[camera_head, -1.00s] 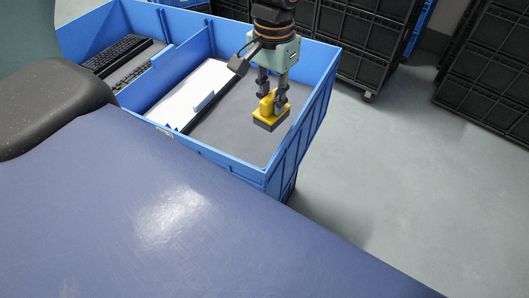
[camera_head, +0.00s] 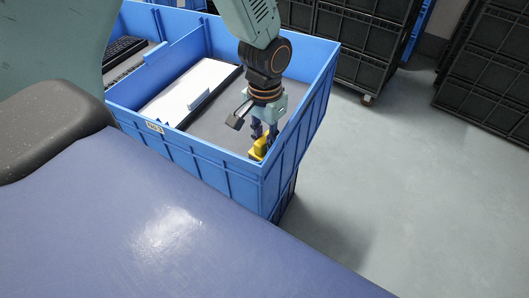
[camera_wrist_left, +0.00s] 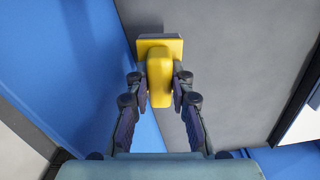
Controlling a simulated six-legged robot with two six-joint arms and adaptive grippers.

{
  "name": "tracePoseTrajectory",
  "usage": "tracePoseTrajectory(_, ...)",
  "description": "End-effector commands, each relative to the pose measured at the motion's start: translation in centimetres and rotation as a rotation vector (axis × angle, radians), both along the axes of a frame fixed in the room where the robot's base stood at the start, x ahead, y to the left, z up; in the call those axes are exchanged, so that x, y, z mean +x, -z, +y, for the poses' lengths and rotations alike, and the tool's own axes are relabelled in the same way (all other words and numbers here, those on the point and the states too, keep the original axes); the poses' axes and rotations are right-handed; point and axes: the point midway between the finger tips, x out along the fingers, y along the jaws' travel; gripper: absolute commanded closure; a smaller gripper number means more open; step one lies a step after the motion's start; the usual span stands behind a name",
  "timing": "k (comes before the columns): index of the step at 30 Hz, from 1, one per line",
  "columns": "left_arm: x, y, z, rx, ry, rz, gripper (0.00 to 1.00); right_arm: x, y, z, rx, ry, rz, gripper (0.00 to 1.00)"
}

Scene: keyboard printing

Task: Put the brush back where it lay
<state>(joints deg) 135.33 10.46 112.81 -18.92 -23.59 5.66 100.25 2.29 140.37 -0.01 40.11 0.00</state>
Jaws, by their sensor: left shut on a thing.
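The yellow brush (camera_head: 258,149) is in my left gripper (camera_head: 265,135), low inside the right compartment of the blue crate (camera_head: 290,150), by its near right corner. In the left wrist view the brush (camera_wrist_left: 160,70) sits between the two fingers (camera_wrist_left: 159,90), which are shut on its yellow handle. The blue wall shows to the left of it and the grey crate floor to its right. In the head view the near wall hides the brush's underside, so I cannot tell whether it touches the floor. My right gripper is not in view.
A white panel with a dark edge (camera_head: 192,88) lies in the same compartment, left of the gripper. A divider (camera_head: 175,55) separates it from a compartment with black keyboards (camera_head: 122,50). Dark stacked crates (camera_head: 490,80) stand behind. The grey floor (camera_head: 400,190) at right is clear.

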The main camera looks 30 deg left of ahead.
Motion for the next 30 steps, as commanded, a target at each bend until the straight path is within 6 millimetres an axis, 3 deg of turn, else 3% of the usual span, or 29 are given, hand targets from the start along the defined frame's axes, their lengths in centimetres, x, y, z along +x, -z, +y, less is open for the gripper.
tracePoseTrajectory(10,0.0,3.9,0.0,0.001,0.002,0.0,1.0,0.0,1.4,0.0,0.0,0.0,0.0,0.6)
tracePoseTrajectory(23,0.0,4.3,0.0,0.001,0.001,0.0,1.0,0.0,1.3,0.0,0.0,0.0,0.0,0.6)
tracePoseTrajectory(24,0.0,4.3,0.0,0.001,0.001,0.0,0.76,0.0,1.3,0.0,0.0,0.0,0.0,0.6)
tracePoseTrajectory(30,0.0,4.3,0.0,0.001,0.001,-0.001,0.59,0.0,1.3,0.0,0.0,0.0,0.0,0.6)
